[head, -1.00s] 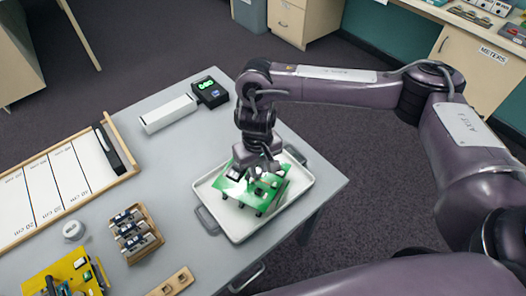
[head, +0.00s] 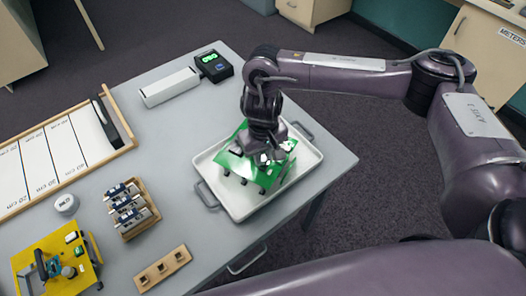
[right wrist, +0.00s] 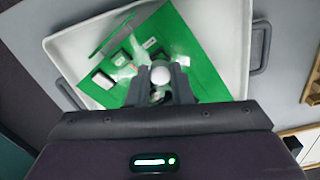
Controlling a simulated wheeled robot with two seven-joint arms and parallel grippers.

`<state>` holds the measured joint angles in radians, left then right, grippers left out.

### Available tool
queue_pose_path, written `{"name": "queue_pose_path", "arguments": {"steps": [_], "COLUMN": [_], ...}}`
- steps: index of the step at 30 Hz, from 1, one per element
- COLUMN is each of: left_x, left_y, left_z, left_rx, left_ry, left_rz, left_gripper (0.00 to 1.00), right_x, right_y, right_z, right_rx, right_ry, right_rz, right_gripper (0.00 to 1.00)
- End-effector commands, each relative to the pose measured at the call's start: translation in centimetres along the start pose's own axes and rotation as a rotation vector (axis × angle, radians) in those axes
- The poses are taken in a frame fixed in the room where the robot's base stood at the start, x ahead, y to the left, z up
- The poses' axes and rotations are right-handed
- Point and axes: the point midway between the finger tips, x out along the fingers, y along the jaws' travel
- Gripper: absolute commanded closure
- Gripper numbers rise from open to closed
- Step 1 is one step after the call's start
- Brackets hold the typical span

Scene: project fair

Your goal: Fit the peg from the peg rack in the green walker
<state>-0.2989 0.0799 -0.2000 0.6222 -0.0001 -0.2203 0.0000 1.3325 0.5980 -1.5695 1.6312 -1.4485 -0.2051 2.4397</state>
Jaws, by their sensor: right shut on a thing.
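The green walker (head: 238,167), a flat green body with black feet and small white and dark parts on top, stands tilted in a white tray (head: 238,212). It also shows in the right wrist view (right wrist: 190,60). My right gripper (head: 264,158) is over the walker, pointing down. In the right wrist view its fingers (right wrist: 160,84) are closed around a small white round-topped thing, apparently the peg (right wrist: 161,75). Its lower end is hidden, so I cannot tell whether it sits in the walker. The wooden peg rack (head: 150,279) lies at the table's front edge, with dark holes. My left gripper is not in view.
A yellow walker-like device (head: 30,256), a wooden rack of small blue-and-grey parts (head: 140,225), a white round disc (head: 66,204), a ruled board (head: 92,184), a white box (head: 170,88) and a black display (head: 213,67) stand on the grey table.

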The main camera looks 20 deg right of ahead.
Motion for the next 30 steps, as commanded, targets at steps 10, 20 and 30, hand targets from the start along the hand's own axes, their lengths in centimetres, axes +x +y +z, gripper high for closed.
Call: {"name": "queue_pose_path", "arguments": {"steps": [10, 20, 30], "left_x": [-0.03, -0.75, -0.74], "left_y": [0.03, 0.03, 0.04], "left_z": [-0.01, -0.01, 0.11], "left_rx": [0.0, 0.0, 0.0], "left_ry": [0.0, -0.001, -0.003], "left_rz": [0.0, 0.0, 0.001], "left_gripper": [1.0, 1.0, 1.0], "right_x": [0.16, 0.25, 0.37], "right_y": [-0.03, -0.06, -0.07], "right_z": [-0.01, 0.03, 0.0], "right_rx": [0.0, 0.001, 0.0], "right_ry": [0.001, 0.0, 0.001], "right_rz": [-0.001, -0.001, -0.001], "right_gripper": [1.0, 1.0, 1.0]}}
